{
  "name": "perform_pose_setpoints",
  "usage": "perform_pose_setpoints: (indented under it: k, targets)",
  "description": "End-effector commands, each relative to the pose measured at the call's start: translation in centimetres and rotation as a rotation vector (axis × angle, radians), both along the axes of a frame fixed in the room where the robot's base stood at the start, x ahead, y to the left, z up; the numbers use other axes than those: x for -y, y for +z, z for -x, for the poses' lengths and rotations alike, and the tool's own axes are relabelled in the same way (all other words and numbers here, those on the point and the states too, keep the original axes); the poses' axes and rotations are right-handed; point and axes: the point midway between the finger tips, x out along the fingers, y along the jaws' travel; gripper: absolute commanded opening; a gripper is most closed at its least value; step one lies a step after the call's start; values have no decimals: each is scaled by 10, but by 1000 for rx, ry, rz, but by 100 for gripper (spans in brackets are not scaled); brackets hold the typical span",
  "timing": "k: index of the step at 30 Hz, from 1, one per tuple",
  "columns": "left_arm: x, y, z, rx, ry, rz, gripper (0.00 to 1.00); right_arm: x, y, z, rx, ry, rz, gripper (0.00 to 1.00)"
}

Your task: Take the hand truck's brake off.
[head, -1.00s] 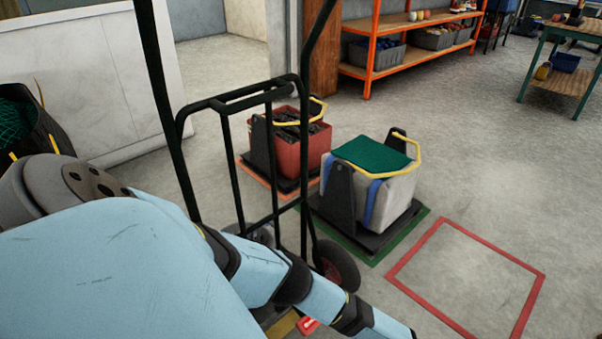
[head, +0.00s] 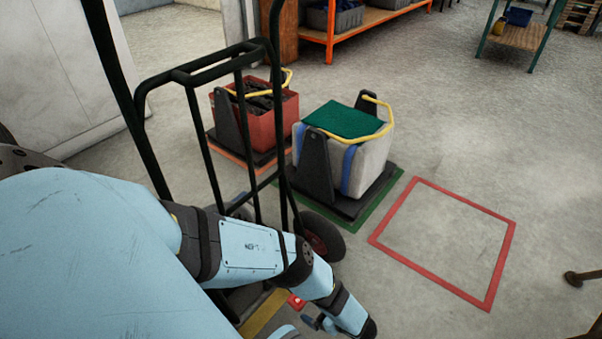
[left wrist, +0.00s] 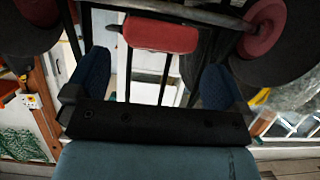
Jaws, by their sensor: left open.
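The hand truck (head: 212,162) is a black tubular frame standing upright, with dark tyres on red hubs (head: 318,242). A small red pedal (head: 297,301), seemingly its brake, shows low by the wheel, partly behind my left arm. In the left wrist view the red pedal (left wrist: 160,33) lies ahead of my left gripper (left wrist: 154,70), between the lines of its two blue fingers. The gripper is open and empty, with a gap to the pedal. In the head view my arm hides much of the truck's lower part. My right gripper is not in view.
A grey-white bin with a green top (head: 365,170) stands on a black base in a green floor outline. A red crate (head: 278,110) stands behind it. A red floor outline (head: 512,240) is empty. Orange shelving (head: 331,42) and a green-legged table (head: 491,30) are at the back.

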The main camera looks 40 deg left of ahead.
Motion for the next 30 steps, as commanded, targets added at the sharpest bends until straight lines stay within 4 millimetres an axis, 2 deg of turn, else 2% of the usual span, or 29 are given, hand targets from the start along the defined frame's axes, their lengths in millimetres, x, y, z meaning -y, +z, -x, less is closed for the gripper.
perform_pose_setpoints:
  k: [3,10,15,23,30]
  targets:
    - [-24,-11,3,-1,1,-2,100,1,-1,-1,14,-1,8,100]
    - [-55,-24,6,0,1,-1,100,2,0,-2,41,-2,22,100]
    - [-63,-27,7,0,0,1,100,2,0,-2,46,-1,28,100]
    - [-64,-27,7,0,0,1,100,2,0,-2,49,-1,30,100]
    - [-63,-27,7,0,0,1,48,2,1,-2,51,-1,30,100]
